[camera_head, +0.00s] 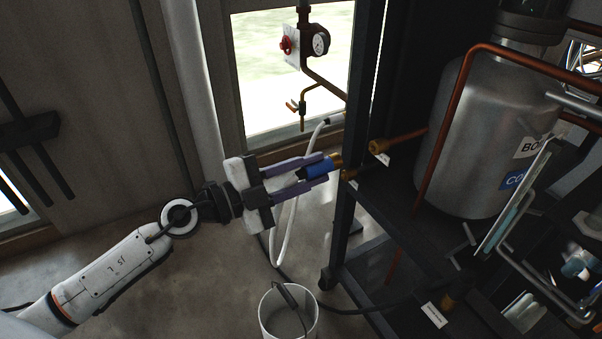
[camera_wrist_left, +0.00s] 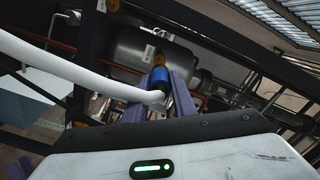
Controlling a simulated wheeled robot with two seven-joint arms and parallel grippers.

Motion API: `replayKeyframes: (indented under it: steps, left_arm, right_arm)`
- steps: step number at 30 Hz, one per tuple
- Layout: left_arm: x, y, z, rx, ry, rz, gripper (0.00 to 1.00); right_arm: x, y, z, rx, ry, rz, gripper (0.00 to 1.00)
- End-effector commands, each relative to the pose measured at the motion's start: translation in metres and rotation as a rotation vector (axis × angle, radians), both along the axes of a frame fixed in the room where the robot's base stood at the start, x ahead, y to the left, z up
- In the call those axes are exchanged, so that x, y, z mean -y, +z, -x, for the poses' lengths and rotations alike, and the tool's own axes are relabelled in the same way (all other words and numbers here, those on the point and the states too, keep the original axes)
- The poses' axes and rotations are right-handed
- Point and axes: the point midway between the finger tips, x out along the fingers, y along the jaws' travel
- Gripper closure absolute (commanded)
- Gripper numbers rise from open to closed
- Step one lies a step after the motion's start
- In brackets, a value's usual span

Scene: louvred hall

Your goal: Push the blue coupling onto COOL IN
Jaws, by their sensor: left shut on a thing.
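In the left wrist view the blue coupling (camera_wrist_left: 160,76) sits on the end of a white hose (camera_wrist_left: 85,72), beside the fingers (camera_wrist_left: 178,92). A brass port on a copper pipe (camera_head: 378,146) is on the rack to the right, apart from the coupling. A second brass fitting (camera_head: 348,174) is lower. Their small tags are unreadable, so I cannot tell which is COOL IN. My right gripper is out of view.
The rack's dark upright (camera_head: 344,225) stands close to the coupling. A steel tank (camera_head: 465,130) is behind. Below are a white bucket (camera_head: 288,312) and hanging hose (camera_head: 285,235). A gauge with a red valve (camera_head: 320,43) is at the window. Floor at left is clear.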

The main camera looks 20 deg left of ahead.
Motion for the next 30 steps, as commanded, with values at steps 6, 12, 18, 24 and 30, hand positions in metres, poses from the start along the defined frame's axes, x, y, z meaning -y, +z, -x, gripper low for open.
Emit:
replayKeyframes:
  steps: [6, 12, 18, 24, 30]
  left_arm:
    - [0.020, 0.003, -0.025, 0.002, -0.002, 0.003, 1.00]
    - [0.031, 0.003, -0.040, -0.001, -0.001, 0.002, 1.00]
    - [0.036, 0.001, -0.045, -0.001, -0.004, 0.001, 1.00]
    - [0.034, 0.000, -0.042, 0.000, -0.010, 0.002, 1.00]
    - [0.034, 0.000, -0.041, 0.002, -0.010, 0.001, 1.00]
  right_arm:
    - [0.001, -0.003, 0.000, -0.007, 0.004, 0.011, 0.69]
    - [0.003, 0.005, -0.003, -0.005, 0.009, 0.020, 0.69]
    - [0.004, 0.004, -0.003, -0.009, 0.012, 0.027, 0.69]
    - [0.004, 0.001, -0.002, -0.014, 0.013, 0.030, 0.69]
    - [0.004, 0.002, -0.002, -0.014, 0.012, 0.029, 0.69]
